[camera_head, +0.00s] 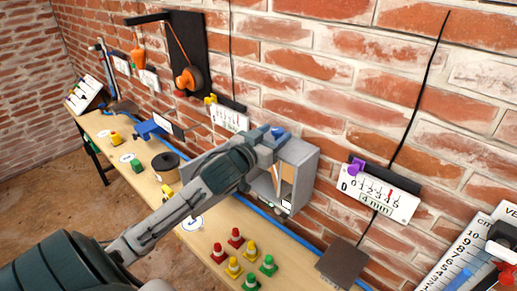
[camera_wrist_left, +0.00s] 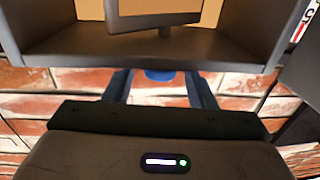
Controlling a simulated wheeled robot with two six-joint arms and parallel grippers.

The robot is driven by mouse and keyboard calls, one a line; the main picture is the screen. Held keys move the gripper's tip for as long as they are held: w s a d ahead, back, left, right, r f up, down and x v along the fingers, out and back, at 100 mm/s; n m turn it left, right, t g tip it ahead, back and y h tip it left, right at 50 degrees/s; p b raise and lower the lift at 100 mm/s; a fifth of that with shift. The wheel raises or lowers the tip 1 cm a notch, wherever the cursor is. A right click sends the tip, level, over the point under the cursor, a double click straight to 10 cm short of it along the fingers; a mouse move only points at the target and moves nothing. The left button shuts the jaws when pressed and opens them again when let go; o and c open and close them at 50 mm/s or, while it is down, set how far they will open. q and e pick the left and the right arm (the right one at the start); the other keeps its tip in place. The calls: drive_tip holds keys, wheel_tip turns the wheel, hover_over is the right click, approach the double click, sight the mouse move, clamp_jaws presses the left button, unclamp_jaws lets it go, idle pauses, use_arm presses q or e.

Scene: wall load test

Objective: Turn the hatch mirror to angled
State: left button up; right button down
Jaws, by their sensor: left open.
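A grey open-fronted hatch box (camera_head: 304,165) is fixed to the brick wall, and its rim (camera_wrist_left: 240,62) fills the top of the left wrist view. Inside is a tan panel in a grey frame (camera_wrist_left: 151,12), which seems to be the mirror; in the head view it shows partly (camera_head: 287,173). My left gripper (camera_head: 274,139) is at the top of the box, its arm hiding the box's left part. In the left wrist view its fingers (camera_wrist_left: 160,88) are open, with a blue knob (camera_wrist_left: 159,75) between them; contact cannot be told. My right gripper is not in view.
Below runs a wooden bench (camera_head: 228,219) with several small red, yellow and green cones (camera_head: 235,238), a black spool (camera_head: 165,164) and a dark plate (camera_head: 342,263). A gauge with a purple slider (camera_head: 379,191) hangs on the wall right of the box.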

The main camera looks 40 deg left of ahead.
use_arm(q)
drive_tip(key=s+b, duration=0.3)
drive_tip(key=s, duration=0.5)
idle(0.4)
drive_tip(key=shift+f, duration=0.15)
idle(0.3)
